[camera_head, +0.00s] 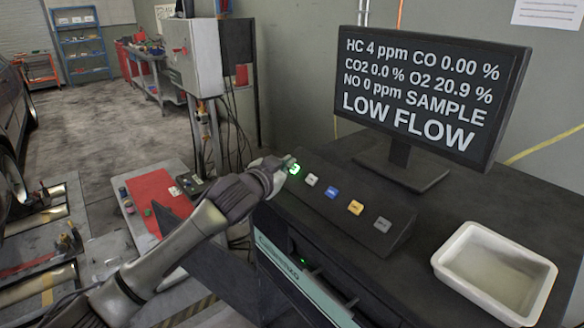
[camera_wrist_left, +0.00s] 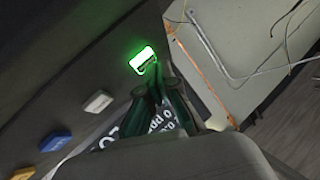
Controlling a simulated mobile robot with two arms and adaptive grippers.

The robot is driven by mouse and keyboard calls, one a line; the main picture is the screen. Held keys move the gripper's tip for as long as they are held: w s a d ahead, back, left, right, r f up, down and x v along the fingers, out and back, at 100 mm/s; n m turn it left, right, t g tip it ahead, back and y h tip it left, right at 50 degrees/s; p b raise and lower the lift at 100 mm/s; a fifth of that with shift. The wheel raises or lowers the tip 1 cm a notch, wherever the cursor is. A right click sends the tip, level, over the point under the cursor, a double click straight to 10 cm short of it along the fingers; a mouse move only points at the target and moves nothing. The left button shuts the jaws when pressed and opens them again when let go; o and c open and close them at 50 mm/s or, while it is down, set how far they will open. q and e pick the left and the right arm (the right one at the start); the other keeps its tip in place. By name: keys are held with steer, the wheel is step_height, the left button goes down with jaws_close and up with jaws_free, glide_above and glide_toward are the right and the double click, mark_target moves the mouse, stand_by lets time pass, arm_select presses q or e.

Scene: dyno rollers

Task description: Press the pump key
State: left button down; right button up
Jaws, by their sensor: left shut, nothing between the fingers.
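A sloped dark key panel (camera_head: 335,217) on the analyser carries a row of keys. The leftmost key (camera_head: 294,168) glows green; it also shows lit in the left wrist view (camera_wrist_left: 143,60). My left gripper (camera_head: 290,162) is shut and empty, its fingertips right at the green key. In the left wrist view the fingertips (camera_wrist_left: 155,75) lie just below the lit key and partly overlap its lower edge; I cannot tell whether they touch. To the right are a white key (camera_head: 312,180), a blue key (camera_head: 332,192), a yellow key (camera_head: 356,207) and a grey key (camera_head: 382,225). My right gripper is out of view.
A monitor (camera_head: 430,90) behind the panel reads "LOW FLOW" with gas values. A white tray (camera_head: 450,262) stands on the right of the black top. A grey control box (camera_head: 193,60) on a post with cables stands behind my left arm.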

arm_select(q)
steer(key=shift+w+d+f, duration=0.1)
steer(key=shift+f, duration=0.1)
stand_by(0.4)
steer(key=shift+s+a+r+p, duration=0.25)
steer(key=shift+r+p, duration=0.15)
steer(key=shift+p, duration=0.2)
steer(key=shift+a+r+p, duration=0.15)
steer(key=shift+r+p, duration=0.15)
steer(key=shift+p, duration=0.1)
steer(key=a+r+p, duration=0.1)
steer(key=s+a+r+p, duration=0.1)
steer(key=p, duration=0.1)
steer(key=s+a+r+p, duration=0.1)
steer(key=r, duration=0.1)
steer(key=shift+s+p, duration=0.1)
steer(key=shift+p, duration=0.2)
steer(key=shift+d+f, duration=0.1)
